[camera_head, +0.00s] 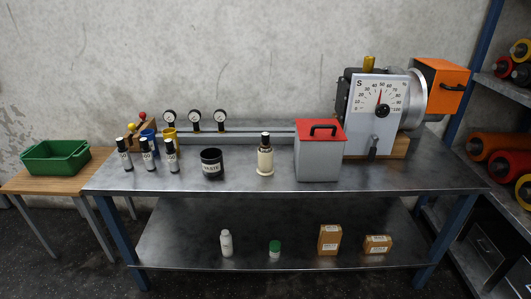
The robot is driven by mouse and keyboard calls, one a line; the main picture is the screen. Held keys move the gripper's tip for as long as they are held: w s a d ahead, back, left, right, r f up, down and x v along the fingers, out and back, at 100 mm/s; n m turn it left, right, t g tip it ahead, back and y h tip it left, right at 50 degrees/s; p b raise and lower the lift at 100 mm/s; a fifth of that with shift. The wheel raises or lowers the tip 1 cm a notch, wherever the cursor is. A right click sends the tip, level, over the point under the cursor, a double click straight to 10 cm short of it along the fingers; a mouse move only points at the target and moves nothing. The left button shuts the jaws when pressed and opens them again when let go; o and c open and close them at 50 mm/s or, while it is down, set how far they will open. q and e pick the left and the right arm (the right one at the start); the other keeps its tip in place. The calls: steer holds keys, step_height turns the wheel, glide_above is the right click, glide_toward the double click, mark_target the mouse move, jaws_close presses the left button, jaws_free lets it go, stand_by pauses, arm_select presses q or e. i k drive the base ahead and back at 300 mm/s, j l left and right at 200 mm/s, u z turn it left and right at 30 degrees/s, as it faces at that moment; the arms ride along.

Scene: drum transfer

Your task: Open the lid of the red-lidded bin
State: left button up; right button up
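The red-lidded bin (319,167) is a grey box standing on the metal table, right of centre. Its red lid (308,131) lies closed on top and has a black handle (323,129). Neither of my grippers shows in the head view.
A large dial gauge machine (374,107) with an orange box stands just right of the bin. A cream bottle with a black cap (265,160) and a black labelled cup (212,163) stand to its left. Several dark-capped bottles stand farther left. The table's front edge (290,193) is clear.

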mark_target(308, 129)
steer(key=i+j+u, duration=0.25)
steer(key=i+j, duration=0.2)
steer(key=j, duration=0.2)
steer(key=i+j+u, duration=0.25)
steer(key=i+j, duration=0.25)
steer(key=j, duration=0.1)
